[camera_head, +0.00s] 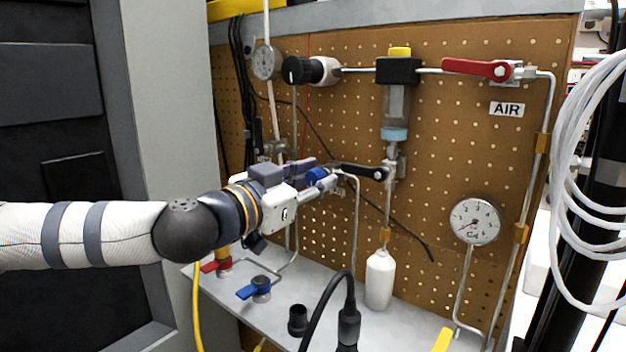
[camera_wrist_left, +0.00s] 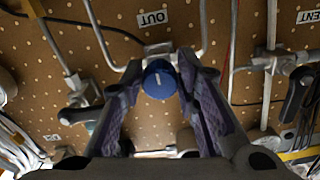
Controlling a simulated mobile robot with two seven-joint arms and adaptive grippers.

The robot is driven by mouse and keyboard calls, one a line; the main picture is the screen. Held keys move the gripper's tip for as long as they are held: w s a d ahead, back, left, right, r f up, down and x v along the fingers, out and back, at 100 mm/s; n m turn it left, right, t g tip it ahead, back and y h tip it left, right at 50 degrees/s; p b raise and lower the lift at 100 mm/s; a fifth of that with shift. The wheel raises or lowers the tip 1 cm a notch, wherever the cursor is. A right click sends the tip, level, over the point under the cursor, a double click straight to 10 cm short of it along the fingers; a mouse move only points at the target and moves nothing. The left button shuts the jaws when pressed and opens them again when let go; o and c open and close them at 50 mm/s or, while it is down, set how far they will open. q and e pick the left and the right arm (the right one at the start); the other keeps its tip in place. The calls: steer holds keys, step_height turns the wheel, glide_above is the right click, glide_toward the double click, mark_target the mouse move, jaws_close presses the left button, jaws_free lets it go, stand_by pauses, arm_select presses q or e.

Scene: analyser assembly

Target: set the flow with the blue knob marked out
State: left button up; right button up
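The blue knob (camera_wrist_left: 159,79) is a round knob with a white line on its face, just below the OUT label (camera_wrist_left: 154,18) in the left wrist view. It also shows in the head view (camera_head: 316,175), partly hidden by my gripper. My left gripper (camera_wrist_left: 160,72) is open, with one finger on each side of the knob. The fingertips are close to the knob's sides; whether they touch it I cannot tell. My left gripper in the head view (camera_head: 318,178) reaches in from the left at the pegboard. My right gripper is not in view.
Right of the knob is a black lever (camera_head: 360,171). Above are a black knob (camera_head: 299,70), a filter bowl (camera_head: 396,104) and a red lever (camera_head: 476,68). A gauge (camera_head: 475,221) and a white bottle (camera_head: 380,280) are lower right. Red (camera_head: 216,266) and blue valve handles (camera_head: 254,289) sit on the shelf.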

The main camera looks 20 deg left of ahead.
arm_select(q)
jaws_close()
